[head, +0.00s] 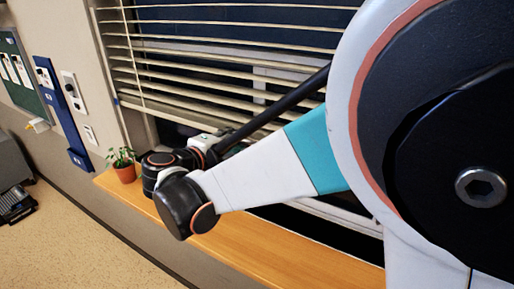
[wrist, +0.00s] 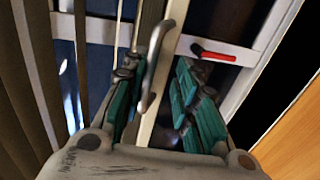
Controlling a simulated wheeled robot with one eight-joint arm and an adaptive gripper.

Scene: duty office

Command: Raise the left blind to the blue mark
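The blind (head: 200,52) has pale slats and hangs partly lowered across the window in the head view. Its slats also show along the left of the wrist view (wrist: 32,75). A bent metal handle (wrist: 157,62) stands on a pale rail in the wrist view. My gripper (wrist: 162,92) has its teal fingers spread, one on each side of the handle and rail, with a gap visible at the right finger. Contact at the left finger is unclear. In the head view my arm hides the gripper's fingertips and the handle. A small bluish spot (head: 116,101) shows at the window's left edge; I cannot tell whether it is the blue mark.
A potted plant (head: 124,166) stands on the wooden sill (head: 250,245), close to my wrist. A blue wall panel (head: 62,112) and a white wall unit (head: 73,92) are left of the window. A red-and-black piece (wrist: 213,53) lies across the pale window frame beyond the right finger.

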